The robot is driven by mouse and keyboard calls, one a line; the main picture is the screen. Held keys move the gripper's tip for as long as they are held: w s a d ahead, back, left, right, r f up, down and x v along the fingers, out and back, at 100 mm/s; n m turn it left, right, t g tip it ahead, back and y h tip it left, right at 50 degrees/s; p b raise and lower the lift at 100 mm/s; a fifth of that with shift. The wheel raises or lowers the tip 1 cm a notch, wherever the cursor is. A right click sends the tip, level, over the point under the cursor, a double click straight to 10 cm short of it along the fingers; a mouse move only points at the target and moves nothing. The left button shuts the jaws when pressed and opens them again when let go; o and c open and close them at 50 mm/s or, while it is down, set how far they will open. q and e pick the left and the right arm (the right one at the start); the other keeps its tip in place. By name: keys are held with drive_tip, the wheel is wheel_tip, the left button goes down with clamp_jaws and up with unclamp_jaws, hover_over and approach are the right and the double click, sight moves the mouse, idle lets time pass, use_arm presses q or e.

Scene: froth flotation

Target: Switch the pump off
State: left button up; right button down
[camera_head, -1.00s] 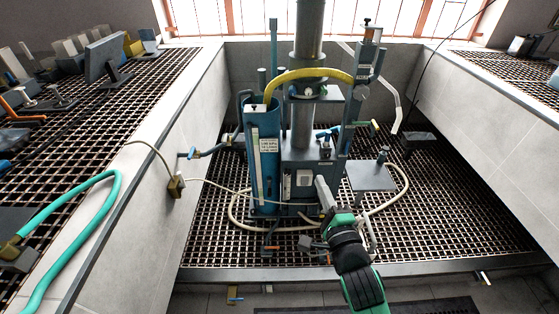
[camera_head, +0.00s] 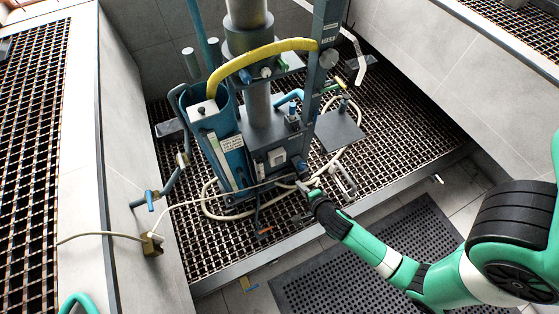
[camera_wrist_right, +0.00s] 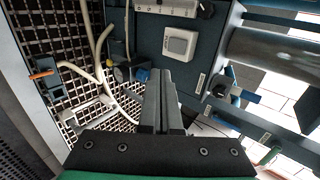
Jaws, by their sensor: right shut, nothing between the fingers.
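The flotation machine (camera_head: 262,125) stands on the grating, with a blue-grey body around a thick metal column. A white square rocker-type switch box (camera_head: 277,157) is on its front face; it also shows in the right wrist view (camera_wrist_right: 180,43), just beyond the fingertips. I cannot tell which way the switch is set. My right gripper (camera_head: 303,186) is low in front of the machine, just below and right of the switch box. In the wrist view its fingers (camera_wrist_right: 158,76) are shut together, empty, and appear apart from the switch.
A pale hose (camera_head: 205,203) loops around the machine's base. A blue tank (camera_head: 218,150) stands on its left and a yellow hose (camera_head: 262,49) arches above. A blue-handled valve (camera_head: 150,198) is by the left wall. A black mat (camera_head: 365,255) lies in front.

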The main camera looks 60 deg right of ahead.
drive_tip(key=w, duration=0.1)
drive_tip(key=b, duration=0.6)
approach(280, 163)
drive_tip(key=x, duration=0.6)
drive_tip(key=shift+w+d, duration=0.1)
drive_tip(key=shift+f, duration=0.1)
